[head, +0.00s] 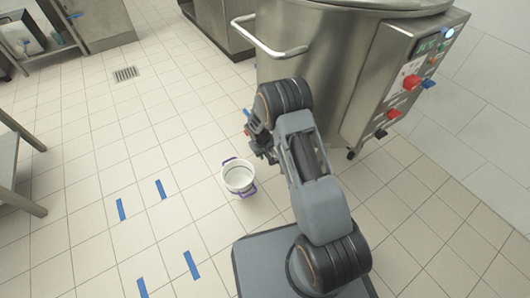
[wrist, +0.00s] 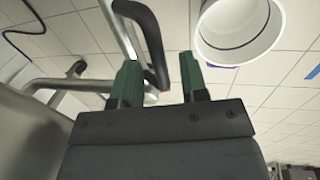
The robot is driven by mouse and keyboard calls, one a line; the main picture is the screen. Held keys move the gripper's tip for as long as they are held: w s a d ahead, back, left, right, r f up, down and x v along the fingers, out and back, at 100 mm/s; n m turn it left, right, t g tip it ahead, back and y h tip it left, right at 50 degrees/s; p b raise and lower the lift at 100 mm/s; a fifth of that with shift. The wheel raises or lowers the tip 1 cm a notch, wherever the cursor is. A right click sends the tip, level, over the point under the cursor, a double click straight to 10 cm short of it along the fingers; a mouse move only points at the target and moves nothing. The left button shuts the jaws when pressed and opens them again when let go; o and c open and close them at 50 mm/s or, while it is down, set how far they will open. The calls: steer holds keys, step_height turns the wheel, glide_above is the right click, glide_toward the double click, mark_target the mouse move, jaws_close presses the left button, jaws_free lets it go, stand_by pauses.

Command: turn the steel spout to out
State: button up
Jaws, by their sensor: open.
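In the wrist view the green fingers of my gripper (wrist: 160,72) are apart, with nothing clamped between them. A bright steel pipe (wrist: 119,28), which looks like the spout, runs down from the top edge towards the left finger. A dark curved bar (wrist: 147,38) lies beside it, and its lower end shows in the gap between the fingers; I cannot tell if it touches them. In the head view my gripper (head: 262,150) is at the left side of the large steel kettle (head: 310,50). My arm hides most of the spout area there.
A white bucket (head: 238,180) with purple handles stands on the tiled floor, left of my arm; it also shows in the wrist view (wrist: 236,48). A steel rail (head: 265,42) sticks out from the kettle. A control panel (head: 415,72) is on its right.

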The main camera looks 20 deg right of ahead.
jaws_close()
